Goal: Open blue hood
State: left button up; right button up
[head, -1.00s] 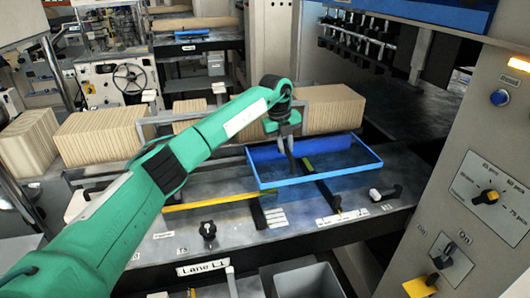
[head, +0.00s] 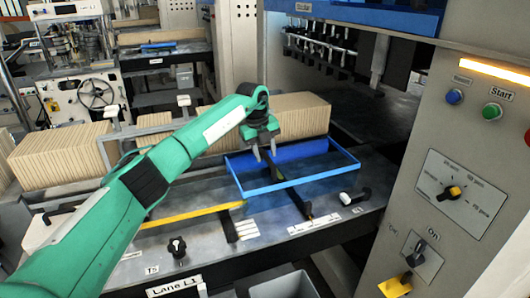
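The blue hood (head: 300,182) is a shallow blue frame with see-through panels, lying low over the grey deck of Lane L1 in the head view. My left gripper (head: 264,156) points down at the hood's back left part. Its two dark fingers are apart, with nothing visible between them. I cannot tell whether the fingertips touch the hood's rim. My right gripper is out of view.
A row of brown kraft stacks (head: 62,157) stands behind the deck (head: 205,236). Small black knobs (head: 177,247) sit along its front. A grey control panel (head: 450,190) rises on the right. A grey bin (head: 285,287) is below the front edge.

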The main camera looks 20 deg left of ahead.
pick_arm(q)
jog(key=shift+r, duration=0.2)
notch_tip(320, 180, up, 13)
jog(key=s+a+b, duration=0.1)
jog(key=a+b, duration=0.1)
jog(key=b, duration=0.2)
jog(key=shift+s+b, duration=0.35)
jog(key=shift+b, duration=0.05)
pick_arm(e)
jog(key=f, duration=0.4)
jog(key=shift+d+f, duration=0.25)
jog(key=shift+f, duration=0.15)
